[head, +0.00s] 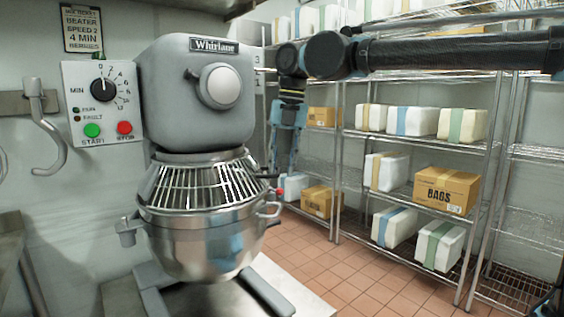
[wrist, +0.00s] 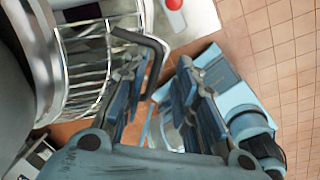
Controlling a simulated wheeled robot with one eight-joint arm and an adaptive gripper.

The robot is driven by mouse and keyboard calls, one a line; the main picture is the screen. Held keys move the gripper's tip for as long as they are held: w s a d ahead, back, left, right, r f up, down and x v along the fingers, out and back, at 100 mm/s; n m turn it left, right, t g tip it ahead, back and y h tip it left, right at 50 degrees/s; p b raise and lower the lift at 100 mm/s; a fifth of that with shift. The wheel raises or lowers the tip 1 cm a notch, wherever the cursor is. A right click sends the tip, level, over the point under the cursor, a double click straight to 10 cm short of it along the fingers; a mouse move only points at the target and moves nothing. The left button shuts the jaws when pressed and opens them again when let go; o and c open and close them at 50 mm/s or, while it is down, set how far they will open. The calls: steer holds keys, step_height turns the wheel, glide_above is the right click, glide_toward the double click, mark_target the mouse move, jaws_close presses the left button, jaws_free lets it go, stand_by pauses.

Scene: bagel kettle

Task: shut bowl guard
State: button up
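The bowl guard (head: 205,186), a cage of bright wires, sits above the rim of the steel mixer bowl (head: 195,245). It spans the side facing the head camera; I cannot tell whether it is fully shut. My gripper (head: 282,168) points down just right of the guard. In the wrist view the guard (wrist: 88,62) is at the upper left, with a dark bent handle (wrist: 143,42) reaching from it. My gripper (wrist: 160,72) is open, and the handle's bent end lies between its fingers in that picture. Contact is unclear.
The mixer head (head: 196,100) stands above the bowl. A red knob (head: 279,192) is close below my gripper. The control panel (head: 103,103) is on the left wall. Wire shelves (head: 400,184) with boxes stand behind my arm; tiled floor (head: 335,262) lies clear in front.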

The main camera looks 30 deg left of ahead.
steer(key=shift+a, duration=0.25)
steer(key=shift+r, duration=0.25)
step_height(320, 180, up, 11)
steer(key=d, duration=0.1)
steer(key=shift+w+d+r, duration=0.2)
steer(key=shift+w+d, duration=0.1)
steer(key=shift+w, duration=0.1)
stand_by(0.4)
